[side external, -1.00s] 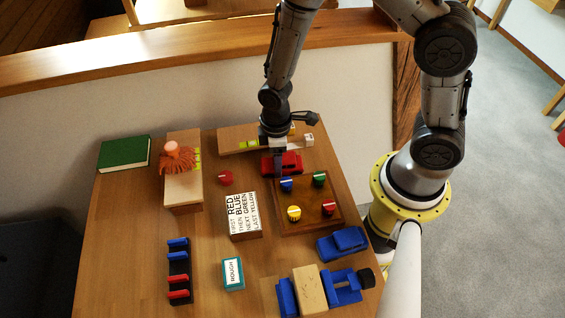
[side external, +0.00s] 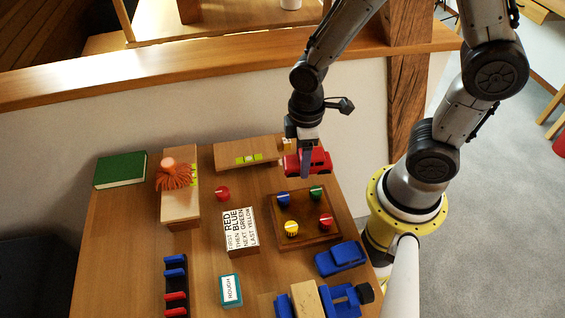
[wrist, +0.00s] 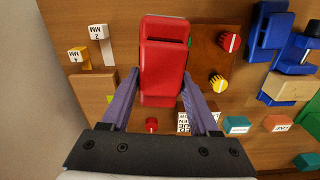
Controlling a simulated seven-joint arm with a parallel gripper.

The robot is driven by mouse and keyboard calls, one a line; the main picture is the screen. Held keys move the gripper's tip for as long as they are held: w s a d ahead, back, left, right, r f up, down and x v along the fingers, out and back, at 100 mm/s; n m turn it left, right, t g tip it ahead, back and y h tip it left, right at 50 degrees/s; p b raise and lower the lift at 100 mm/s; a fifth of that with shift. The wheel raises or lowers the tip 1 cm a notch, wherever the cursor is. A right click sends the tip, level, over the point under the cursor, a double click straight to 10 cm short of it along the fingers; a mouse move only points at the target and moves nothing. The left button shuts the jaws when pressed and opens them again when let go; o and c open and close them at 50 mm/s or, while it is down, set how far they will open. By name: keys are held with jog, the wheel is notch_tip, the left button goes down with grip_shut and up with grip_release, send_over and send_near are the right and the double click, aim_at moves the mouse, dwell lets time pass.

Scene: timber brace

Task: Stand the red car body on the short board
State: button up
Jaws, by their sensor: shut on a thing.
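My gripper (side external: 305,163) is shut on the red car body (side external: 318,161), holding it in the air behind the knob board. In the wrist view the car (wrist: 163,62) lies between the two purple fingers of my gripper (wrist: 161,85). One wooden board (side external: 247,152) lies at the back of the table, left of the car, with yellow-green pieces on it. Another wooden board (side external: 180,205) lies at the left with an orange bristly thing (side external: 172,176) on it. I cannot tell which is the short board.
The brown knob board (side external: 320,235) stands in front of the car. A printed card block (side external: 241,232), red knob (side external: 222,193), blue car (side external: 340,258), vise-like blue thing (side external: 345,298) and green book (side external: 120,170) are around. Blocks marked MM (wrist: 97,31) show in the wrist view.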

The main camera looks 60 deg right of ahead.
jog(key=s+d+r, duration=0.1)
jog(key=s+r, duration=0.2)
jog(key=s, duration=0.4)
jog(key=w+d+r+n, duration=0.1)
jog(key=w+r, duration=0.4)
jog(key=w, duration=0.7)
send_over(242, 147)
jog(key=s, duration=0.1)
notch_tip(242, 147, down, 9)
jog(key=shift+s, duration=0.15)
jog(key=shift+w+f, duration=0.5)
jog(key=shift+f, duration=1.7)
jog(key=shift+f, duration=0.1)
jog(key=o, duration=1.4)
jog(key=shift+o, duration=0.2)
